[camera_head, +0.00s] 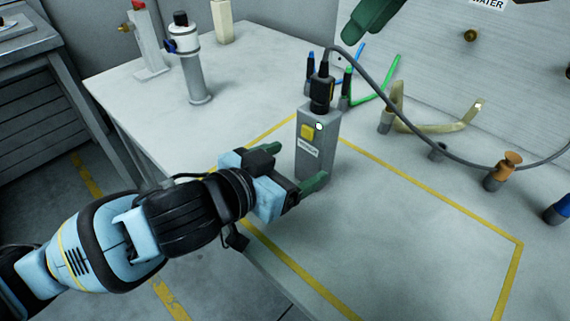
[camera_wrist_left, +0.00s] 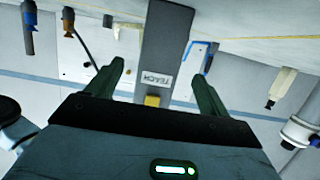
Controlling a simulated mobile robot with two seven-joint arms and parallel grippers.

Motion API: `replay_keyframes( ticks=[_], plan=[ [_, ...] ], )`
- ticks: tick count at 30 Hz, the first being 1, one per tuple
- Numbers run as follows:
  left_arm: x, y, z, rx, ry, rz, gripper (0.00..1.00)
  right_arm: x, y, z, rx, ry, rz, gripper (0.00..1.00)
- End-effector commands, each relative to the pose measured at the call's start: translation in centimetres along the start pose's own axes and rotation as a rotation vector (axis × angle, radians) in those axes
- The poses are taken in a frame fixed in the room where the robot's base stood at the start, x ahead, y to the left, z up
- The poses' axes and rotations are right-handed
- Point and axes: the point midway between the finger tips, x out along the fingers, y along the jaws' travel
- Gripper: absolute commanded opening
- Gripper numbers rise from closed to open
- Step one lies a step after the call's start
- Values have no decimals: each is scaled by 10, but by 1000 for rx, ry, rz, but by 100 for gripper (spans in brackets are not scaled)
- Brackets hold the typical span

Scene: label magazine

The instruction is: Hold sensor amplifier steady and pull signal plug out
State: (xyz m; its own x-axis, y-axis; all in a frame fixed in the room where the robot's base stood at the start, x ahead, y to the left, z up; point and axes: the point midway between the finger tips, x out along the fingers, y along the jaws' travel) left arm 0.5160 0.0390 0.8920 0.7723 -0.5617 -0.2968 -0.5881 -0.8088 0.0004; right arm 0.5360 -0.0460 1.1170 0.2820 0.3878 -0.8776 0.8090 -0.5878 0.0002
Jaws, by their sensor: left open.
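The sensor amplifier (camera_head: 311,165) is an upright grey block with a yellow button and a small label. It stands at the edge of the yellow-marked area. The black signal plug (camera_head: 321,93) sits on its top, with a dark cable rising from it and running right. My left gripper (camera_head: 297,163) is open in front of the amplifier's lower part. In the left wrist view the amplifier (camera_wrist_left: 166,45) appears upside down between the spread fingers (camera_wrist_left: 160,72), with gaps on both sides. A green finger of my right gripper (camera_head: 372,18) shows at the top edge; the rest is out of frame.
Behind the amplifier stand blue and green cable plugs (camera_head: 346,88). A beige cable end (camera_head: 430,125) and an orange connector (camera_head: 502,170) are to the right. A grey post with a white collar (camera_head: 192,60) stands back left.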

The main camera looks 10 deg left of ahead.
Motion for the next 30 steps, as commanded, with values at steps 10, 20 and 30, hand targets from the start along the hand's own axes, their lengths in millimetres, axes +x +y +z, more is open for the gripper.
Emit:
replay_keyframes(
  ticks=[10, 20, 30],
  plan=[
    [49, 0, -1, 1, 1, -1, 80, 0, 0, 0, 0, 0, 0, 36],
    [65, 0, -1, 1, 2, 0, 80, 0, 0, 0, 0, 0, 0, 36],
    [65, 0, 0, 1, 2, 0, 60, 0, 0, 0, 0, 0, 0, 36]
  ],
)
